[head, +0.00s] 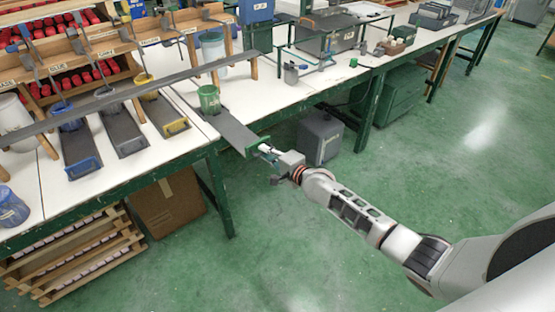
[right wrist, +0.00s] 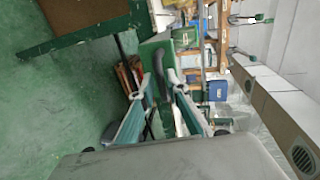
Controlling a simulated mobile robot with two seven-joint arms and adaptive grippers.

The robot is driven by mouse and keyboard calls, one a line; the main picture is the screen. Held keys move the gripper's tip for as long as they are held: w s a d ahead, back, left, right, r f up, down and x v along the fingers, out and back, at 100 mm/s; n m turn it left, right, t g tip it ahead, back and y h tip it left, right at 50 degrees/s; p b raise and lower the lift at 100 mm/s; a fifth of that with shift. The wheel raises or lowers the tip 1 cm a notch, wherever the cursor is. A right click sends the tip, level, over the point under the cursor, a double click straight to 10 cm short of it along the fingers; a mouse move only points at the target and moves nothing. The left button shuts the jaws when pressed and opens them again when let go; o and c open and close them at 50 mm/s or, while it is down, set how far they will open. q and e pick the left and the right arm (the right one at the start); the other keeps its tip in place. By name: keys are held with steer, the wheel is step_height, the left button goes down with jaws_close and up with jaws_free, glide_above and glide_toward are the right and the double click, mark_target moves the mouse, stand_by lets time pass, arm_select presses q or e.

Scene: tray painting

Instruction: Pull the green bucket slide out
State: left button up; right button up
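The green bucket slide (head: 237,130) is a dark grey board with a green end plate, sticking out past the front edge of the table. A green bucket (head: 209,98) stands upright on its rear part. My right gripper (head: 267,150) is at the slide's outer end, off the table's edge. In the right wrist view its fingers (right wrist: 160,88) converge on the dark handle (right wrist: 159,65) in front of the green end plate (right wrist: 150,47), and it looks shut on it. My left gripper is not in view.
Blue (head: 83,160), grey-white (head: 121,133) and yellow (head: 166,116) slides lie to the left on the white table (head: 150,154). A wooden rack (head: 105,48) stands over them. A grey box (head: 320,138) sits under the table; the green floor in front is clear.

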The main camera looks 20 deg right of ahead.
steer(key=v, duration=1.1)
steer(key=shift+s+d, duration=0.2)
steer(key=s+a+f+n+g+h, duration=0.1)
steer(key=s+f+n, duration=0.4)
steer(key=s, duration=0.4)
steer(key=s+a+f+n+g, duration=0.1)
steer(key=s+a+f+n, duration=0.1)
steer(key=s+f+n, duration=0.2)
steer(key=s+a+f+n+g+h, duration=0.1)
steer(key=s+f+n, duration=0.4)
steer(key=s+n, duration=0.4)
steer(key=s, duration=0.6)
steer(key=shift+s+a+f+g+h, duration=0.25)
steer(key=shift+s+f+g+h, duration=0.05)
steer(key=shift+s+f+g, duration=0.1)
